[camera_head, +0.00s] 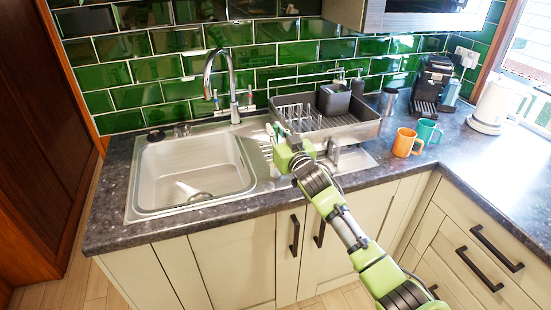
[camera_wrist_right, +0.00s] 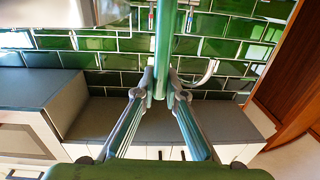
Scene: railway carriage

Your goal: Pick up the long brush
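My right gripper (camera_head: 272,134) is over the drainer side of the sink, in front of the dish rack. In the right wrist view, the two fingers of the right gripper (camera_wrist_right: 160,90) close in on a long, thin teal handle, which I take to be the long brush (camera_wrist_right: 163,40). The handle runs up between the fingertips and out of the top of that view. Its brush end is not visible there. In the head view the gripper and its fingers mostly hide the held thing. My left gripper is not in view.
The sink basin (camera_head: 147,175) is left of the gripper, with the tall tap (camera_head: 209,78) behind. The grey dish rack (camera_head: 360,131) stands behind. Orange (camera_head: 405,143) and teal (camera_head: 428,131) mugs, a coffee machine (camera_head: 430,85) and white kettle (camera_head: 493,105) are right. The front-right counter is clear.

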